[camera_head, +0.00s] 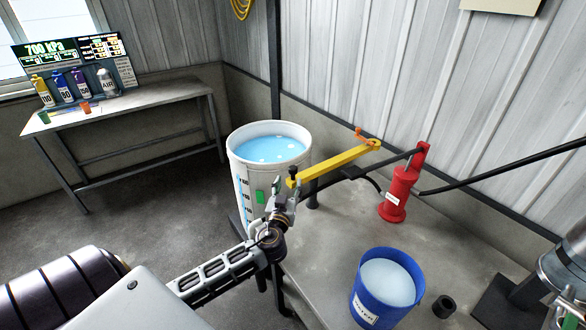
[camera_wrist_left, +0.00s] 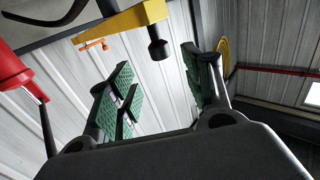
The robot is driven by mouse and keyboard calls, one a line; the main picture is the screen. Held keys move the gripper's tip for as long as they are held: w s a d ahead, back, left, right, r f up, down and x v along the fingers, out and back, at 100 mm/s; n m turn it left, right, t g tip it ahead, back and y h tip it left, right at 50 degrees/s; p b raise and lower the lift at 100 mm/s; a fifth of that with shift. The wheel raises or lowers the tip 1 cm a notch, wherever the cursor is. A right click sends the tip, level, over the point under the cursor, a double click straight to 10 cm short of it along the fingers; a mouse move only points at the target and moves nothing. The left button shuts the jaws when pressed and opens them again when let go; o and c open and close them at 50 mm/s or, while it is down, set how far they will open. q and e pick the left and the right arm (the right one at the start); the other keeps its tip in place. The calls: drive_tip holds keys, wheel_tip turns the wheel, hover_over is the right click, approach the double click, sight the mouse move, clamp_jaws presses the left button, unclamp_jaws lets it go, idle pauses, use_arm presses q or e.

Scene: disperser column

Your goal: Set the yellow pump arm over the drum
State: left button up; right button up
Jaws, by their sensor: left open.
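The yellow pump arm (camera_head: 335,164) slants from an orange lever at its far end to its near end beside the right front of the white drum (camera_head: 240,172). The drum holds light-blue liquid. I cannot tell how that near end's height compares with the rim. My left gripper (camera_head: 284,201) is open just below this end. The knob appears between the open green-padded fingers (camera_wrist_left: 160,78), apart from both.
A red hand pump (camera_head: 400,192) with a black lever stands right on the grey bench (camera_head: 325,255). A blue bucket (camera_head: 372,305) and a small black cup (camera_head: 444,306) stand in front. Metal equipment (camera_head: 568,262) is at far right. A side table (camera_head: 140,98) with bottles is back left.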

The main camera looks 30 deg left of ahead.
sight(292, 171)
use_arm(q)
drive_tip(key=shift+p+x, duration=0.55)
drive_tip(key=shift+x, duration=1.65)
drive_tip(key=shift+p+x, duration=0.6)
drive_tip(key=shift+x, duration=1.6)
drive_tip(key=shift+w+a, duration=0.3)
drive_tip(key=shift+w, duration=0.2)
clamp_jaws()
